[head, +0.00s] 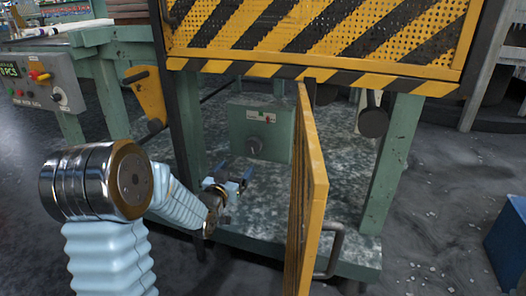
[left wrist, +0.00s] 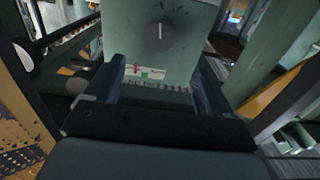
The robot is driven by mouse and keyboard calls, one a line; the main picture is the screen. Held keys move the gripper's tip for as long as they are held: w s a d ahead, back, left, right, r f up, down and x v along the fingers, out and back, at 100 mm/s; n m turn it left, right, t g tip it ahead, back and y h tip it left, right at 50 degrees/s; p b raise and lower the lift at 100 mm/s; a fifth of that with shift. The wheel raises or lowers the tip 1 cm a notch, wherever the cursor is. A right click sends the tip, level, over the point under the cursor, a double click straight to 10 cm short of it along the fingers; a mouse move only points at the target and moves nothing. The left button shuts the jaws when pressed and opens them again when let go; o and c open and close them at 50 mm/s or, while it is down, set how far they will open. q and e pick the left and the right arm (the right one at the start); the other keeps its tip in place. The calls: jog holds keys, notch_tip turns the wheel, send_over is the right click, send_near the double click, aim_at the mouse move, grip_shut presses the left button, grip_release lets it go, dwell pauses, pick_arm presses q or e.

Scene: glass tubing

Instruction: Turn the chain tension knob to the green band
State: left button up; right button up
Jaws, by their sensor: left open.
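The chain tension knob (head: 254,145) is a dark round knob on the front of a green box (head: 278,142) under the striped guard. In the left wrist view, the knob (left wrist: 160,32) shows upside down with a pale pointer line. A white label (head: 262,117) is above the knob. In the left wrist view, the label (left wrist: 145,72) has a red mark and a green band (left wrist: 153,74). My left gripper (head: 236,174) is open and empty, below and left of the knob, apart from it. Its blue fingers (left wrist: 160,88) frame the label end of the box in the left wrist view.
An open yellow mesh door (head: 310,190) sticks out just right of the box. A striped yellow guard (head: 320,35) hangs above. Green frame legs (head: 385,165) stand on both sides. A grey control box (head: 42,82) is at the left. The speckled shelf below the knob is clear.

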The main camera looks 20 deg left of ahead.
aim_at(252, 148)
pick_arm(q)
jog(key=w, duration=1.2)
jog(key=shift+w+a+f, duration=0.1)
jog(key=shift+w+a, duration=0.2)
jog(key=shift+a, duration=0.1)
jog(key=c, duration=1)
jog(key=shift+f+m+b, duration=0.2)
jog(key=shift+m+b, duration=0.8)
jog(key=shift+b, duration=0.1)
jog(key=shift+c, duration=0.2)
jog(key=m+b, duration=0.7)
jog(key=m, duration=0.1)
jog(key=shift+r+m+b, duration=0.1)
jog(key=shift+m+b, duration=0.3)
jog(key=shift+r+m+b, duration=0.15)
jog(key=shift+m+b, duration=0.15)
jog(key=shift+m, duration=1.2)
